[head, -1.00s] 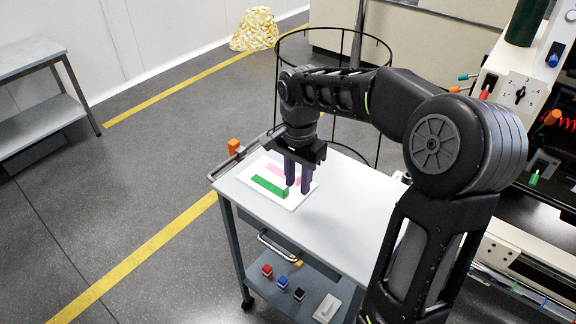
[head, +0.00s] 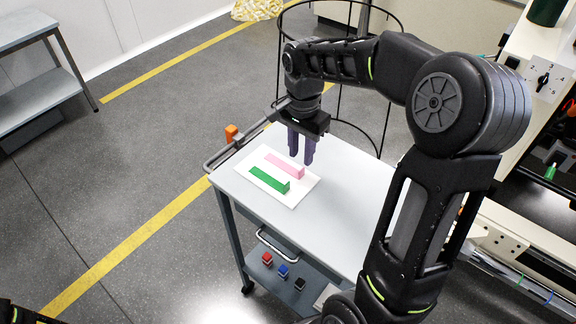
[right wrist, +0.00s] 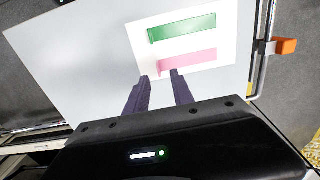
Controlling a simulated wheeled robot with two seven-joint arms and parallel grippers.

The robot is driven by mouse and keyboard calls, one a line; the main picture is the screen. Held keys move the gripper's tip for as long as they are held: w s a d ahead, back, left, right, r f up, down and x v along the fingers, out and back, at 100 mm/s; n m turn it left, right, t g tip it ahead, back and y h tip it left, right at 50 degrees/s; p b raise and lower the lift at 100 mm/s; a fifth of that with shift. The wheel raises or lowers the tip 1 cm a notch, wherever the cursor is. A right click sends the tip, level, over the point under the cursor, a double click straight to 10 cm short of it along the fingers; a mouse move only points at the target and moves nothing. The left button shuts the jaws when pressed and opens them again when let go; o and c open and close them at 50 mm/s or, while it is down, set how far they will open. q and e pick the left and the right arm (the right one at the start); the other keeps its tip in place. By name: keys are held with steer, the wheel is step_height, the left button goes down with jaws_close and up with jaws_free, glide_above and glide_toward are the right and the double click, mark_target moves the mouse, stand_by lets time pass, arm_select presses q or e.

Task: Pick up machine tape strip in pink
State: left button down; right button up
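The pink tape strip (head: 284,165) lies on a white sheet (head: 296,196) on the cart top, beside a green strip (head: 268,181). My right gripper (head: 301,161) is just behind the pink strip's right end in the head view, with its purple fingers pointing down, apart and empty. In the right wrist view, the pink strip (right wrist: 187,61) lies beyond the fingertips (right wrist: 160,76), and the green strip (right wrist: 181,27) is farther off. I cannot tell the exact height of the fingertips above the sheet. My left gripper does not show.
The grey cart top (head: 340,226) is mostly clear to the right of the sheet. An orange block (head: 231,133) sits at the cart's handle corner. A black wire hoop frame (head: 384,118) stands behind the cart. Small red, blue and black items (head: 283,271) are on the lower shelf.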

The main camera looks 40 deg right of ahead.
mark_target(302, 169)
steer(key=shift+f, duration=0.45)
step_height(302, 169, down, 5)
steer(key=shift+s+d+f+p, duration=0.1)
steer(key=shift+s+p, duration=0.05)
steer(key=shift+p, duration=0.5)
steer(key=shift+c, duration=0.4)
jaws_close()
